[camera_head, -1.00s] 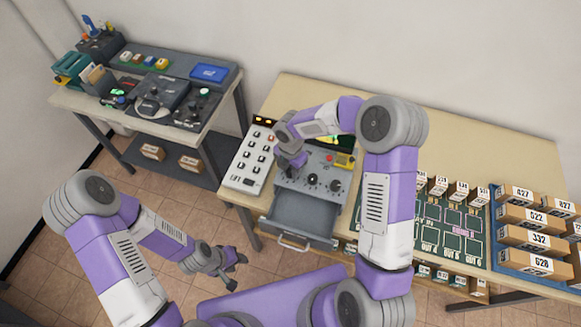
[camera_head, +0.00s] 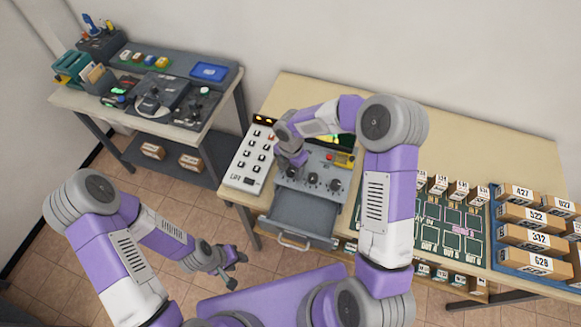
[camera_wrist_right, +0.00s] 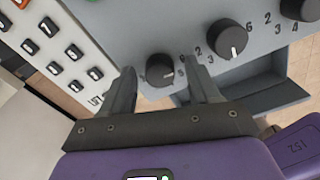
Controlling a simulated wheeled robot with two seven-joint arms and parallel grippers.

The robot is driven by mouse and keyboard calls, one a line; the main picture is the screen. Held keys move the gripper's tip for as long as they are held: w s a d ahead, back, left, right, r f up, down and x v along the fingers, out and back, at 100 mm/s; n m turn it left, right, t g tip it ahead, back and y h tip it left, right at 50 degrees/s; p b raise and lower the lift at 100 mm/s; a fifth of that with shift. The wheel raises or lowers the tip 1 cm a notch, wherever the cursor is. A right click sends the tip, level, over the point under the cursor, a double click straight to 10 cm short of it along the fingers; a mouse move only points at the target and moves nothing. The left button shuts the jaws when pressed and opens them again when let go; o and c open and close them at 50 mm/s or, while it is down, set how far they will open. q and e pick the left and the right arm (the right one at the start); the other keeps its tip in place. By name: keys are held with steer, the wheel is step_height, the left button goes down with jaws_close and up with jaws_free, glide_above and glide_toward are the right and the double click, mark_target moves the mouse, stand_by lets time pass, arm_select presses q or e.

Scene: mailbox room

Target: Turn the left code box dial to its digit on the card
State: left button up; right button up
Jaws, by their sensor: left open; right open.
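The grey code box (camera_head: 325,168) stands at the front edge of the long table, with a row of three black dials. The left dial (camera_wrist_right: 160,70) shows in the right wrist view between my right gripper's (camera_wrist_right: 163,85) open fingers, one on each side; I cannot tell if they touch it. Its printed digits are partly hidden. The middle dial (camera_wrist_right: 230,38) and right dial (camera_wrist_right: 300,8) are to its right. In the head view my right gripper (camera_head: 295,162) covers the left dial's area. My left gripper (camera_head: 233,268) is open and empty, low above the floor. I cannot make out the card.
A white keypad panel (camera_head: 250,160) stands just left of the code box. An open grey drawer (camera_head: 300,213) juts out below the dials. A green sorting board (camera_head: 440,225) and labelled boxes (camera_head: 535,240) lie to the right. A second table (camera_head: 75,98) stands at the left.

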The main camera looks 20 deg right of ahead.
mark_target(290, 170)
step_height(290, 170, up, 8)
steer(key=shift+f, duration=0.25)
stand_by(0.5)
